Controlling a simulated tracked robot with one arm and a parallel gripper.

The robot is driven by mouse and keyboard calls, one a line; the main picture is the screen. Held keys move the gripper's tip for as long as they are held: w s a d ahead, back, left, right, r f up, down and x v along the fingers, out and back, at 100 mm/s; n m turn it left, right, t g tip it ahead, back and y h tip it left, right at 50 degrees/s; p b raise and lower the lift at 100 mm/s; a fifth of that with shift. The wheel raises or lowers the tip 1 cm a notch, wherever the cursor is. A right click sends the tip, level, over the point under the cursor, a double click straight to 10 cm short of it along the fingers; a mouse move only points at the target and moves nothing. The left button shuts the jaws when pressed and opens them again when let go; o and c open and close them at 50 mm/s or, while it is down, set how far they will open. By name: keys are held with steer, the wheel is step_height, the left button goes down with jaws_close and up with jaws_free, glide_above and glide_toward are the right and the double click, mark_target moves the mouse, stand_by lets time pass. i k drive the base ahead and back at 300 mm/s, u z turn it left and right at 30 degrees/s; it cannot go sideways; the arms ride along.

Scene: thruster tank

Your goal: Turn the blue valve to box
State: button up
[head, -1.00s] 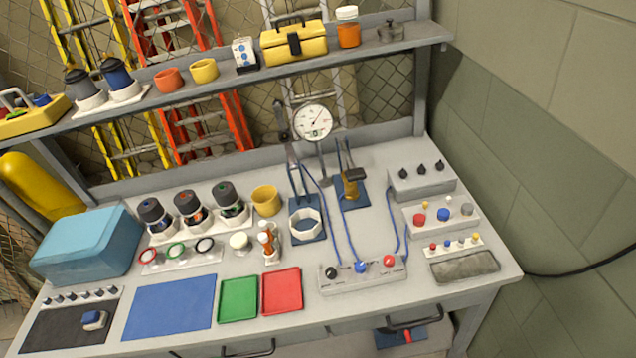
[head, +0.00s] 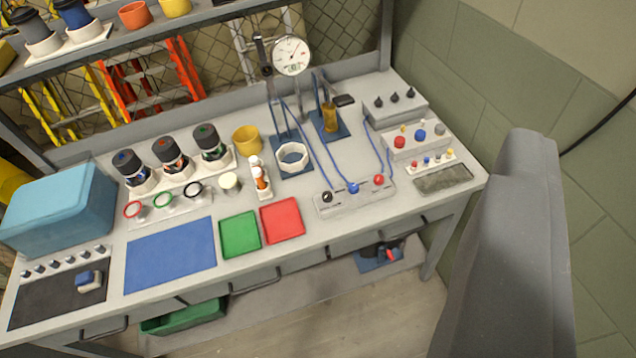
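The blue valve (head: 353,188) is a small blue knob in the middle of a pale grey valve panel (head: 340,204) near the front right of the bench. A black knob (head: 327,196) is to its left and a red knob (head: 379,180) to its right. Blue hoses (head: 318,150) run from the panel to the back of the bench. The valve's setting and the panel's labels are too small to read. Nothing touches the valve. No gripper fingertips show. A large dark grey part of my arm (head: 510,250) fills the lower right foreground.
A round dial gauge (head: 292,56) stands behind the panel. Red (head: 282,219) and green (head: 240,234) trays lie to the left. A grey box with black knobs (head: 400,104) is at the back right. Open floor (head: 370,310) shows before the bench, and a block wall stands at right.

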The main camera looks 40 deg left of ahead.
mark_target(352, 188)
steer(key=u, duration=0.95)
steer(key=i, duration=1)
steer(key=z, duration=0.05)
